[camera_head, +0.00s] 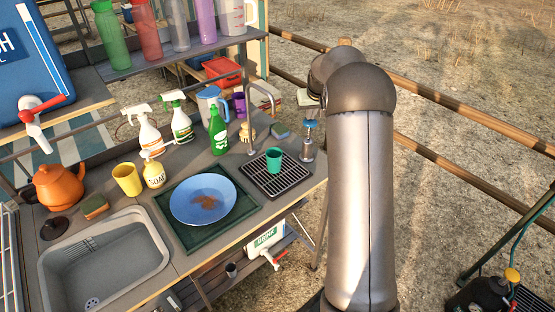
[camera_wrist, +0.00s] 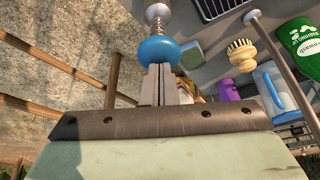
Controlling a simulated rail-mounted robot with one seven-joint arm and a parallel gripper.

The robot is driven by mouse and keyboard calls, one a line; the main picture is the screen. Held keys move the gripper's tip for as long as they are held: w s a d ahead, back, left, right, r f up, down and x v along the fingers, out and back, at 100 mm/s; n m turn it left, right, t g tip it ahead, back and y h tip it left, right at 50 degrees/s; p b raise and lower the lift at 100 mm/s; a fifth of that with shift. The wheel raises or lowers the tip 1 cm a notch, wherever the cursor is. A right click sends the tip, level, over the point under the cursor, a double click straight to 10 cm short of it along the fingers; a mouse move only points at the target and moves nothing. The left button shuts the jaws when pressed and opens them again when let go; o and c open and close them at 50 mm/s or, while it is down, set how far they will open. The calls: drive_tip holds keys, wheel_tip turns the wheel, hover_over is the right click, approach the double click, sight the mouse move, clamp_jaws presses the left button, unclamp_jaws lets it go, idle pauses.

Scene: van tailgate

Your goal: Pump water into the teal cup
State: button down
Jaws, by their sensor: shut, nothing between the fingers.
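The teal cup (camera_head: 274,160) stands upright on a black drip grate (camera_head: 272,182) at the counter's right end. A thin metal spout (camera_head: 262,93) arches over toward the cup from behind. To the right of the grate stands a metal pump (camera_head: 307,149) with a blue knob (camera_head: 311,125) on top. My gripper (camera_wrist: 160,81) is shut and empty, its fingertips right at the blue knob, which also shows in the wrist view (camera_wrist: 157,51). I cannot tell whether they touch it. My arm hides most of the gripper in the head view.
A blue plate (camera_head: 203,199) with brown bits lies left of the grate. A green bottle (camera_head: 217,132), a sponge (camera_head: 281,131) and a brush (camera_head: 247,133) stand behind. A yellow cup (camera_head: 127,180) and a sink (camera_head: 103,262) are farther left. Wooden rails (camera_head: 450,108) run at right.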

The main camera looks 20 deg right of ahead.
sight(311, 122)
drive_tip(key=shift+s+f+b, duration=0.1)
drive_tip(key=shift+f+b, duration=1.35)
drive_tip(key=shift+f, duration=0.85)
drive_tip(key=shift+r+p, duration=1.25)
drive_tip(key=shift+r, duration=0.9)
drive_tip(key=shift+r+p, duration=1.8)
drive_tip(key=shift+r, duration=1.3)
